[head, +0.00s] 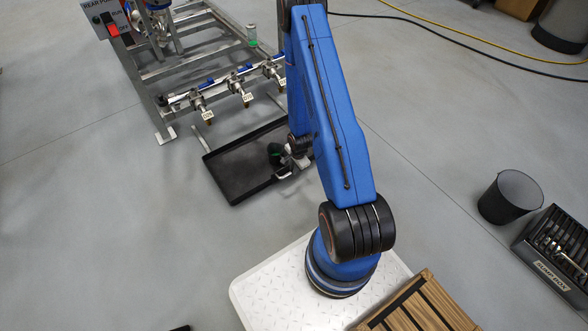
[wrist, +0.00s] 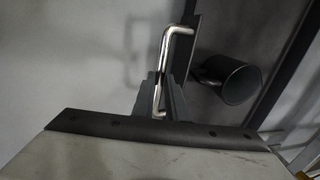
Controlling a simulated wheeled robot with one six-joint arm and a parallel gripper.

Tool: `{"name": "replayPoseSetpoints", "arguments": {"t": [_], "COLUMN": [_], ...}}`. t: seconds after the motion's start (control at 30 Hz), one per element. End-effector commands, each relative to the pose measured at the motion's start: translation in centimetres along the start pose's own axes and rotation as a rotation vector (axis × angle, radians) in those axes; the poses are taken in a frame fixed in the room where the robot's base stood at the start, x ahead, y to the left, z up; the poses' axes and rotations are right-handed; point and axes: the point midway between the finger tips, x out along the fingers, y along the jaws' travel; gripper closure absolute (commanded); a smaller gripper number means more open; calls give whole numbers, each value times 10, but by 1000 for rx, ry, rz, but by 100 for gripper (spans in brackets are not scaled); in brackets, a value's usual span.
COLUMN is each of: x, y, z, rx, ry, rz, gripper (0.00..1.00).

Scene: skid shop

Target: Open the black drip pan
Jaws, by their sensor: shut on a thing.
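The black drip pan (head: 233,172) lies on the floor in front of the metal skid in the head view, with its near edge beside my gripper. In the wrist view its dark wall and floor (wrist: 209,97) fill the right side. A shiny metal handle (wrist: 178,30) stands out from the pan's edge. My gripper (wrist: 160,100) is shut on this handle, with the bar between its fingers. In the head view my arm partly hides the pan's right side and the handle. A dark round cup-like thing (wrist: 241,84) is in the pan; it also shows in the head view (head: 275,151).
The metal skid (head: 190,60) with several tagged valves (head: 240,88) stands behind the pan. A wooden crate (head: 425,303) is at the bottom. The floor left of the pan is clear.

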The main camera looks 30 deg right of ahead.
Motion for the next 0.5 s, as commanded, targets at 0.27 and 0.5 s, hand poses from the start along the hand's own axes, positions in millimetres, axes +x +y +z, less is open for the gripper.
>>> {"name": "replayPoseSetpoints", "arguments": {"t": [0.27,0.5], "x": [0,0], "y": [0,-1], "z": [0,0], "rx": [-1,-1], "ry": [0,0], "rz": [0,-1], "gripper": [100,81]}}
